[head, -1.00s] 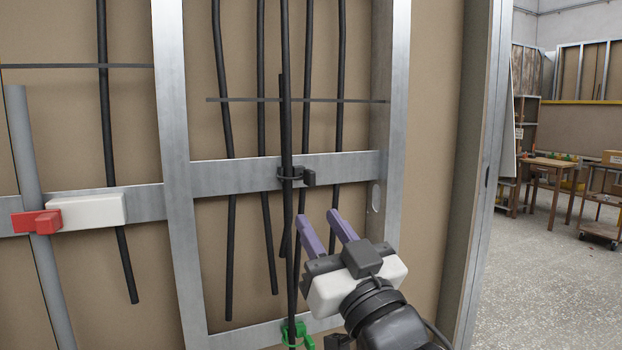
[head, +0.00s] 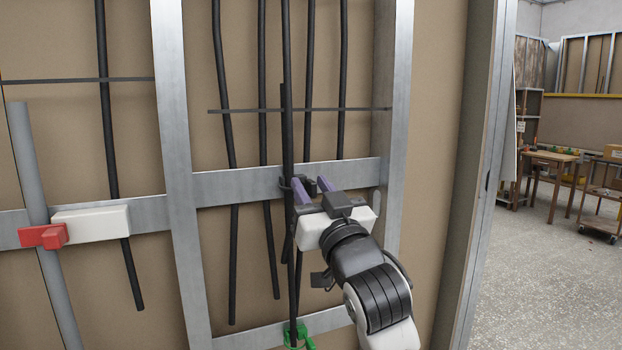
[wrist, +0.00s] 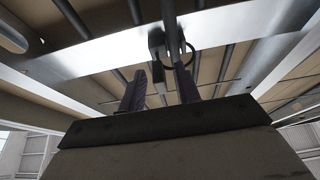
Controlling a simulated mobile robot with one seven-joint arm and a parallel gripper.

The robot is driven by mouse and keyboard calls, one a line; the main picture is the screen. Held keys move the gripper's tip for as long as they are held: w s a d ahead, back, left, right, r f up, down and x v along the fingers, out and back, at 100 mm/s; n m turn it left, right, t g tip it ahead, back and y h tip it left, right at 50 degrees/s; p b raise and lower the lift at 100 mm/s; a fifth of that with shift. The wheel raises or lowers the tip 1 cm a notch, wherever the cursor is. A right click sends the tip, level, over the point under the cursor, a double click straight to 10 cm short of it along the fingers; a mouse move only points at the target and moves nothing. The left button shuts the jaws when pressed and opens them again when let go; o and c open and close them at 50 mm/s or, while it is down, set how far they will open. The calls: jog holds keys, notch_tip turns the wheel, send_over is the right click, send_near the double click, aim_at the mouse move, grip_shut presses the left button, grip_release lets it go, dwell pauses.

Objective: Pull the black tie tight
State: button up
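The black tie (head: 311,187) is a loop with a small block-like head, around a black cable (head: 287,135) at the middle metal rail. In the wrist view its dark head (wrist: 157,42) and round loop (wrist: 192,58) show just beyond my fingers. My gripper (head: 311,182) has two purple fingers, apart, reaching up to the tie from the lower right. The tie's head appears between the fingertips, one to each side. The fingers also show apart in the wrist view (wrist: 160,85). Whether either finger touches the tie is unclear. The fingers partly hide the tie in the head view.
A green tie (head: 298,336) sits on the cable at the lower rail. Several black cables hang nearby, crossed by a thin dark rod (head: 350,109). A metal stud (head: 398,110) stands right of my gripper. A red clamp (head: 42,237) and white block (head: 92,222) are left.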

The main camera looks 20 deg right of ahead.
aim_at(314, 183)
jog(key=shift+w+r, duration=0.15)
jog(key=shift+w, duration=0.3)
jog(key=shift+c, duration=0.2)
grip_shut()
jog(key=s, duration=0.4)
jog(key=shift+s+b, duration=0.15)
jog(key=shift+b, duration=0.15)
jog(key=shift+o, duration=0.2)
grip_release()
jog(key=shift+s, duration=0.1)
